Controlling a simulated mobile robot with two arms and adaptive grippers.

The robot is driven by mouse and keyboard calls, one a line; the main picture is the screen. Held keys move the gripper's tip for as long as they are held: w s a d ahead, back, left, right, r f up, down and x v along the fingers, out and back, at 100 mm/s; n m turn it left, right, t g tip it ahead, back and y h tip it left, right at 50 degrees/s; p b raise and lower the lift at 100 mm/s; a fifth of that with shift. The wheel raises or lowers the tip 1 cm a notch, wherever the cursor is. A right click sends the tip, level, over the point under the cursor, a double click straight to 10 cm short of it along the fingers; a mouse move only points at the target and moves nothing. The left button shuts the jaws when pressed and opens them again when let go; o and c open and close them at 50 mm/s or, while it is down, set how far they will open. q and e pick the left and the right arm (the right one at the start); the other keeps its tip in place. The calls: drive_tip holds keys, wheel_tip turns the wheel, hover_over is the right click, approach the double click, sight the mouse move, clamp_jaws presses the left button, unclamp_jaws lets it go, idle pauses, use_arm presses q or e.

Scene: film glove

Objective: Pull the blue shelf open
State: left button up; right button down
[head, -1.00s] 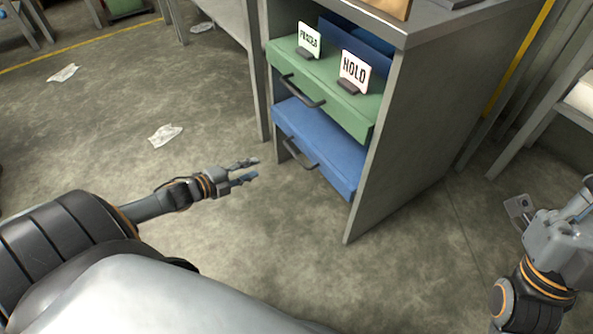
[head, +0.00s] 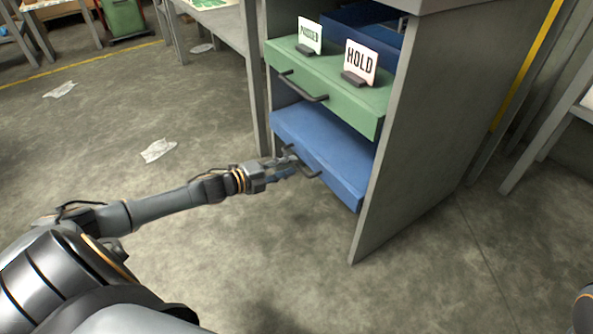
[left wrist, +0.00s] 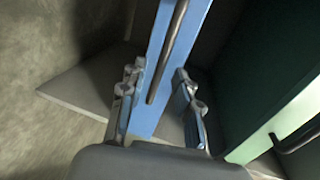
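The blue shelf (head: 325,150) is the lower drawer of the grey cabinet, with its front sticking out a little beneath the green drawer (head: 335,95). Its dark bar handle (head: 312,173) runs along the front. My left gripper (head: 290,167) is at the left end of this handle. In the left wrist view the two fingers (left wrist: 158,105) stand apart, with the blue front (left wrist: 150,115) and the handle (left wrist: 168,50) seen between them. Whether they touch the handle is unclear. My right gripper is out of view.
The green drawer above has its own handle (head: 303,88) and carries a HOLD sign (head: 361,62) and a second sign (head: 310,35). A dark blue drawer (head: 345,22) is above it. The cabinet's side panel (head: 410,140) bounds the right. Floor at left is open, with paper scraps (head: 157,150).

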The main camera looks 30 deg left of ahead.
sight(297, 164)
use_arm(q)
drive_tip(key=shift+b+x, duration=0.65)
drive_tip(key=shift+x, duration=1.1)
clamp_jaws()
